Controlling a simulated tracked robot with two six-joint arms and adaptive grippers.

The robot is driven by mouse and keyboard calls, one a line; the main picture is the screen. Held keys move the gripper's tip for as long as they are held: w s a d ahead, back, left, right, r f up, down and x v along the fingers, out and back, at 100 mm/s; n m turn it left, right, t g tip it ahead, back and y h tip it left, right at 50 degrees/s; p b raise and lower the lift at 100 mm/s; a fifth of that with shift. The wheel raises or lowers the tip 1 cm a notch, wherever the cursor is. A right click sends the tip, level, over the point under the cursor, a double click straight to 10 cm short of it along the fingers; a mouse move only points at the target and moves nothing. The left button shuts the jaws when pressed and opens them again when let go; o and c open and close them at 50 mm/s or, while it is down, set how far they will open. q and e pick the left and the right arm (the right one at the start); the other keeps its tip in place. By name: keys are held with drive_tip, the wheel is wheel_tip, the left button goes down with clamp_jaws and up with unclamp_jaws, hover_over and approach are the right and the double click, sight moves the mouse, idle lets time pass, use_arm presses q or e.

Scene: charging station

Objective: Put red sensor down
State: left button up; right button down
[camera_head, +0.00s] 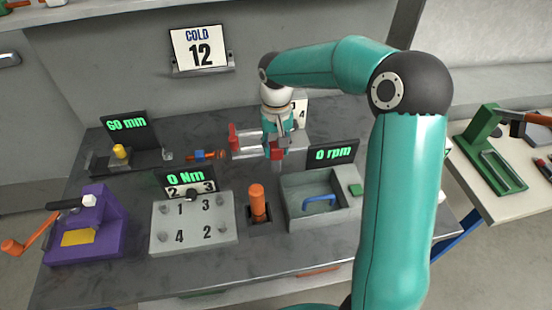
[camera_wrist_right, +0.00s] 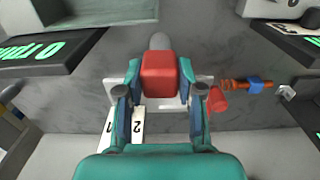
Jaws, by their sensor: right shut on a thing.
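The red sensor (camera_wrist_right: 159,75) is a red block with a grey rounded end, held between the fingers of my right gripper (camera_wrist_right: 159,85). In the head view, the right gripper (camera_head: 277,145) points down over the back middle of the table, with the red sensor (camera_head: 277,153) at its tips. A light grey holder (camera_head: 245,150) with a red part (camera_head: 233,137) at its left stands just behind and beside the sensor. I cannot tell whether the sensor touches the table. My left gripper is not in view.
A grey box (camera_head: 290,215) with a blue handle, an orange-handled tool (camera_head: 257,202), a numbered block (camera_head: 215,235) and a purple device (camera_head: 95,240) stand nearer the front. A blue-and-orange piece (camera_head: 205,155) lies left of the holder. The "0 rpm" display (camera_head: 333,153) is close at right.

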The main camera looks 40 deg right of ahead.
sight(276, 161)
drive_tip(key=shift+s+f, duration=0.1)
drive_tip(key=shift+f, duration=2.65)
drive_tip(key=c, duration=0.7)
unclamp_jaws()
